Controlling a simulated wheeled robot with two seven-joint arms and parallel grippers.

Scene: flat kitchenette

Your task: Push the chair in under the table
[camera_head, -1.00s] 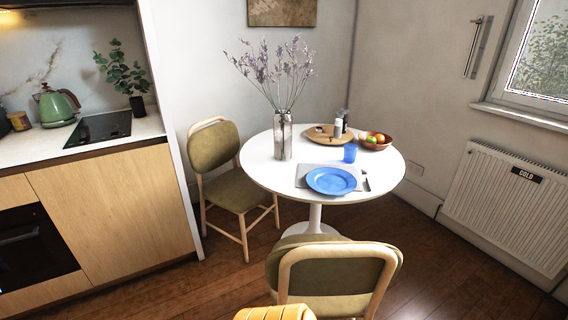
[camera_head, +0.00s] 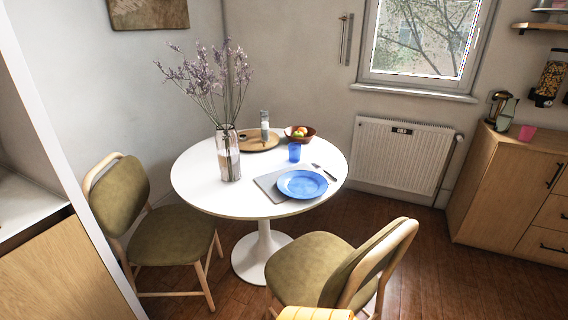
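A chair with an olive cushion and pale wooden frame (camera_head: 318,268) stands at the near right side of the round white table (camera_head: 208,199). Its seat faces the table and its backrest is towards the lower right, with the seat's front close to the table's edge. A second matching chair (camera_head: 165,237) stands at the table's left side, its backrest against the left. I cannot tell which chair the task means. Neither of my grippers shows. A yellow-orange rounded shape at the bottom edge, by the near chair, is cut off.
On the table are a vase of lavender (camera_head: 228,155), a blue plate (camera_head: 302,184), a blue cup (camera_head: 294,152), a wooden tray (camera_head: 258,141) and a fruit bowl (camera_head: 299,135). A radiator (camera_head: 400,158) and a wooden cabinet (camera_head: 505,195) stand right. Floor (camera_head: 430,270) right of the near chair is clear.

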